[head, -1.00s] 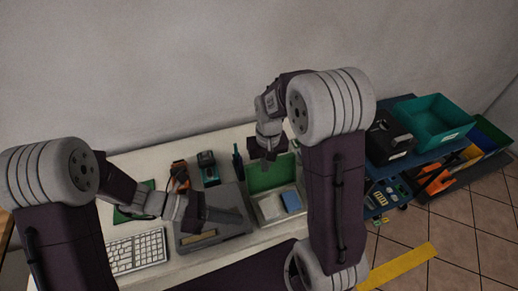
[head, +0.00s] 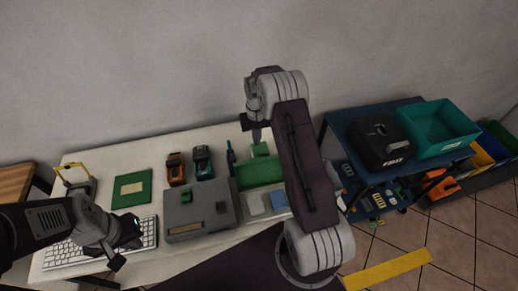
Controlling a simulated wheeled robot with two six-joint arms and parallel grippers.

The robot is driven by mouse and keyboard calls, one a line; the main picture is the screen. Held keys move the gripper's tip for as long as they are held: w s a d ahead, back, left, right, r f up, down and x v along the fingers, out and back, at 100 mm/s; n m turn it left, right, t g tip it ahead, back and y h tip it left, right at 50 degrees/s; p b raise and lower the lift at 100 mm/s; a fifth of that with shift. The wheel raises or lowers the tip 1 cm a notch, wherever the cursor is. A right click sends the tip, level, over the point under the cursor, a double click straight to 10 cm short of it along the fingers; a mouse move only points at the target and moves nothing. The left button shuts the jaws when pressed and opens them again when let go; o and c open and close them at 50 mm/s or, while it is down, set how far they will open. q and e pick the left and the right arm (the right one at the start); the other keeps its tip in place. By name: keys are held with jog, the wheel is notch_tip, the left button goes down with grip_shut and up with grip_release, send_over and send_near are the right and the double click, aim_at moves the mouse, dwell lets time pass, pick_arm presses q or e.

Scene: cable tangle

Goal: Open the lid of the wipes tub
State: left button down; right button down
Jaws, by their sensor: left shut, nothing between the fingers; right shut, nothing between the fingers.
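I cannot tell for sure which thing is the wipes tub. A grey box (head: 184,222) with small dark green pieces on top stands mid-table. To its right is a pale tray with an upright green panel (head: 262,172), holding a whitish block (head: 255,203) and a blue block (head: 279,200). A small green item (head: 260,150) stands behind the panel. My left gripper (head: 126,242) is shut and empty over the keyboard, left of the grey box. My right gripper (head: 256,134) is shut and empty above the small green item; its arm hides the table's right end.
A keyboard (head: 66,252), a green board (head: 131,188), an orange toy car (head: 175,168) and a teal one (head: 202,162) lie on the white table. A blue cart at right carries a black box (head: 380,142) and a teal bin (head: 437,128). A yellow strip (head: 388,270) lies on the floor.

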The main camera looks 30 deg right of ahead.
notch_tip(320, 180, down, 4)
jog(key=shift+r+p, duration=0.1)
jog(key=shift+p, duration=0.25)
jog(key=s, duration=0.1)
jog(key=s+r+p, duration=0.1)
jog(key=s+a, duration=0.1)
jog(key=shift+s+r+p, duration=0.25)
jog(key=shift+s+p, duration=0.1)
jog(key=shift+p, duration=0.05)
jog(key=shift+w, duration=0.1)
